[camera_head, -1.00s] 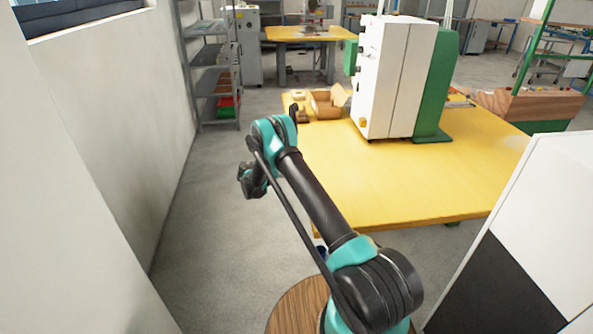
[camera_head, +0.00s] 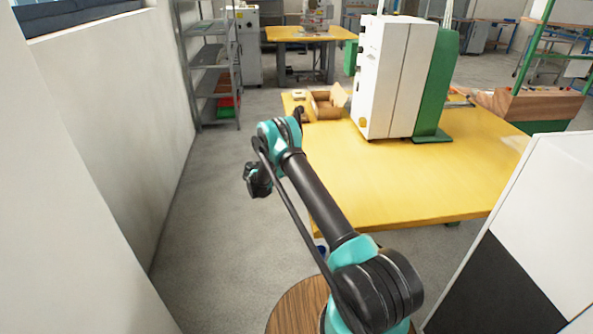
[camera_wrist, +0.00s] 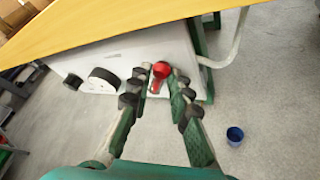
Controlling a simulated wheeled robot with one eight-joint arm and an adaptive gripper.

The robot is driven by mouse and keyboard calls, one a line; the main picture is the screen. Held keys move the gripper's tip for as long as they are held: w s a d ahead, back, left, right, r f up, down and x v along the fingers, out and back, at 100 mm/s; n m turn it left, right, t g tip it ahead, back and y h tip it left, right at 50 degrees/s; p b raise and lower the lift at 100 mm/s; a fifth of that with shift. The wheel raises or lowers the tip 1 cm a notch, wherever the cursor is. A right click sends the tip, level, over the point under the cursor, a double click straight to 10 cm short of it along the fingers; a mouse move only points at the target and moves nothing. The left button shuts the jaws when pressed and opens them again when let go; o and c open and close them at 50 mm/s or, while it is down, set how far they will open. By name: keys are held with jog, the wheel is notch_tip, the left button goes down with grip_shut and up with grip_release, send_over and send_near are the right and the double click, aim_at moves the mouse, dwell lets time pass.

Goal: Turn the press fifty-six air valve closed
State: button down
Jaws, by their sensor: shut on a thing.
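The air valve's red handle (camera_wrist: 161,69) shows in the wrist view, on the front of a white panel (camera_wrist: 140,52) under the edge of the yellow table. My gripper (camera_wrist: 160,86) has its fingers on either side of the handle and is shut on it. The fingertips hide part of the handle and the valve body behind it. In the head view the valve is hidden, and my arm reaches to the left front of the yellow table.
Two round black-rimmed parts (camera_wrist: 103,80) sit on the panel left of the valve. A blue cup (camera_wrist: 235,136) stands on the grey floor at right. The yellow table (camera_head: 400,190) holds a white and green machine (camera_head: 395,75) and an open cardboard box (camera_head: 328,105).

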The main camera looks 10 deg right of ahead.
jog(key=shift+w+r+n+g+y, duration=0.3)
jog(key=shift+w+n+g, duration=0.45)
jog(key=shift+n+g, duration=0.35)
jog(key=shift+w+r+n+g+y, duration=0.2)
jog(key=shift+w+r+n+g, duration=0.15)
jog(key=shift+w+n+g, duration=0.55)
jog(key=shift+s, duration=0.1)
jog(key=c, duration=1.6)
grip_release()
jog(key=shift+a, duration=0.15)
jog(key=v, duration=1.2)
jog(key=shift+r, duration=0.1)
